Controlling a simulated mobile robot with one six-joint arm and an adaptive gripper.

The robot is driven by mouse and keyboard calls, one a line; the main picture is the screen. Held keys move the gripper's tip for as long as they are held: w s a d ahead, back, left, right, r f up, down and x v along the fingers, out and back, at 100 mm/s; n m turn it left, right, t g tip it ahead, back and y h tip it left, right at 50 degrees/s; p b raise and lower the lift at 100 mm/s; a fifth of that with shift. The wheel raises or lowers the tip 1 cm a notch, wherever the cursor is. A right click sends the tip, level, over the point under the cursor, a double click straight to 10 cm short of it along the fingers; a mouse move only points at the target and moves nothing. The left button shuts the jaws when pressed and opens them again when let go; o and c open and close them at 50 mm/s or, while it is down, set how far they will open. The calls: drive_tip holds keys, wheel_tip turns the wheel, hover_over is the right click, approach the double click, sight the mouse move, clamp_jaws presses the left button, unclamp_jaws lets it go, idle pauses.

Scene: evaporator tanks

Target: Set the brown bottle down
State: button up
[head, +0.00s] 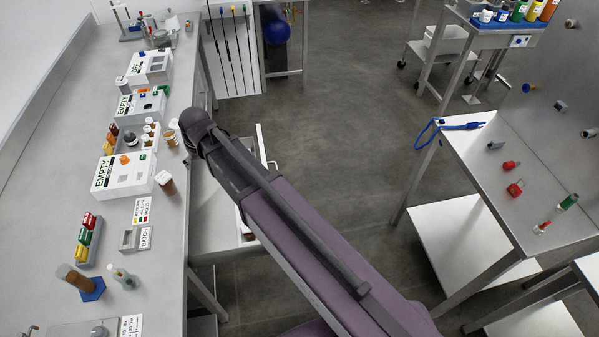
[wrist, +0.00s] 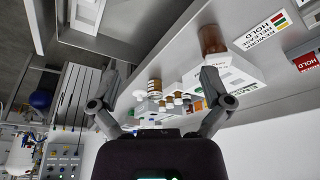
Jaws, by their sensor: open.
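A brown bottle (head: 166,184) stands upright on the bench beside the white EMPTY box, near the bench's front edge. In the wrist view a brown bottle (wrist: 212,40) shows just beyond the right fingertip, near the HOLD label. Another brown bottle with a white label (head: 172,139) stands farther back by the bench edge. In the wrist view a brown, white-capped bottle (wrist: 155,89) appears between the fingers in the picture, farther off. My gripper (wrist: 158,82) is open, with nothing seen held between its fingers. In the head view my arm hides it.
White boxes (head: 125,174) and a group of small bottles (head: 150,130) crowd the bench (head: 60,190). A colored block rack (head: 88,240), a BATCH holder (head: 135,238) and a tube on a blue base (head: 92,289) stand nearer. A drawer or shelf (head: 222,225) lies below the bench edge.

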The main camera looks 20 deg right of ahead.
drive_tip(key=s+d+m+g, duration=0.1)
drive_tip(key=s+d, duration=0.3)
drive_tip(key=d, duration=0.5)
drive_tip(key=s+d+m+g+h, duration=0.1)
drive_tip(key=s+d+m, duration=0.2)
drive_tip(key=d, duration=0.6)
drive_tip(key=s+d+m, duration=0.2)
drive_tip(key=s+d, duration=0.4)
drive_tip(key=d, duration=0.4)
drive_tip(key=shift+f+g+h, duration=0.4)
